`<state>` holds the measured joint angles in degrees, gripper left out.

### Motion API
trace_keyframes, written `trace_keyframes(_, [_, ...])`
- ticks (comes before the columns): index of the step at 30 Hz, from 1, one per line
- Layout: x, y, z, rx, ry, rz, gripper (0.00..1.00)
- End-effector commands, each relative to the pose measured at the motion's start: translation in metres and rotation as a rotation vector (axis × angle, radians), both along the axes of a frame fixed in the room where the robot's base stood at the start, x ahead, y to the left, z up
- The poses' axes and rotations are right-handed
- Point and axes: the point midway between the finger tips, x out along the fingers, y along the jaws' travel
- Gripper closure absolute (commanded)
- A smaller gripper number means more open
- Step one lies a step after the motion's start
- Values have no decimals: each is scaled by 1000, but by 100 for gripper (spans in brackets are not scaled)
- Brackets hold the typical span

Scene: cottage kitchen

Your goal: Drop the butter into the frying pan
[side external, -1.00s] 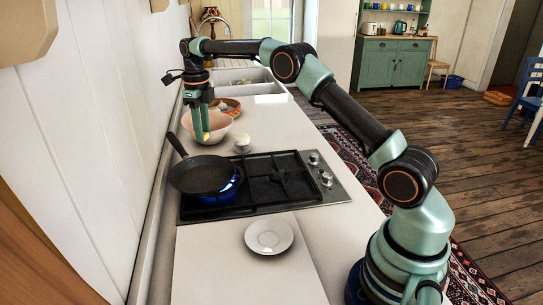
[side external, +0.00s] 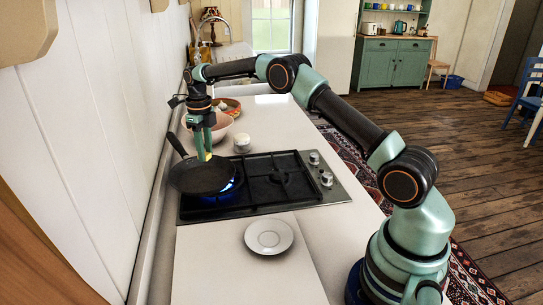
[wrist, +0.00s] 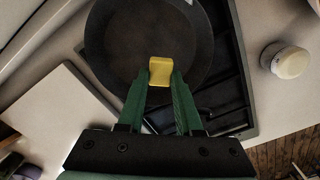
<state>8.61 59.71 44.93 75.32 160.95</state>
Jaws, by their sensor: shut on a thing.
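The butter (wrist: 160,71) is a small yellow block between the green fingertips of my gripper (wrist: 160,82) in the wrist view. My gripper (side external: 205,157) is shut on it and points down at the far edge of the frying pan in the side view. The butter also shows there as a small yellow spot (side external: 206,158). The black frying pan (side external: 200,176) stands on the left burner over a blue flame, its handle towards the wall. Its dark inside (wrist: 140,32) looks empty in the wrist view. The height of the butter above the pan is hard to tell.
The black gas hob (side external: 281,178) has knobs on its right. A white pot (side external: 242,143) stands behind it, and a pink bowl (side external: 217,128) is behind my gripper. A white saucer (side external: 268,237) lies in front. The wall (side external: 110,130) is close on the left.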

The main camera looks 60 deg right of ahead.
Motion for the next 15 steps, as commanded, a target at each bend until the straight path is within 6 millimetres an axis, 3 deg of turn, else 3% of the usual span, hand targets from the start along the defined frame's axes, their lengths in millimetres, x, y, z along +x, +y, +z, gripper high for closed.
trace_keyframes(5, [0,0,0,0,0,0,79])
trace_keyframes(6, [0,0,0,0,0,0,55])
trace_keyframes(8, [0,0,0,0,0,0,32])
trace_keyframes(15, [0,0,0,0,1,0,31])
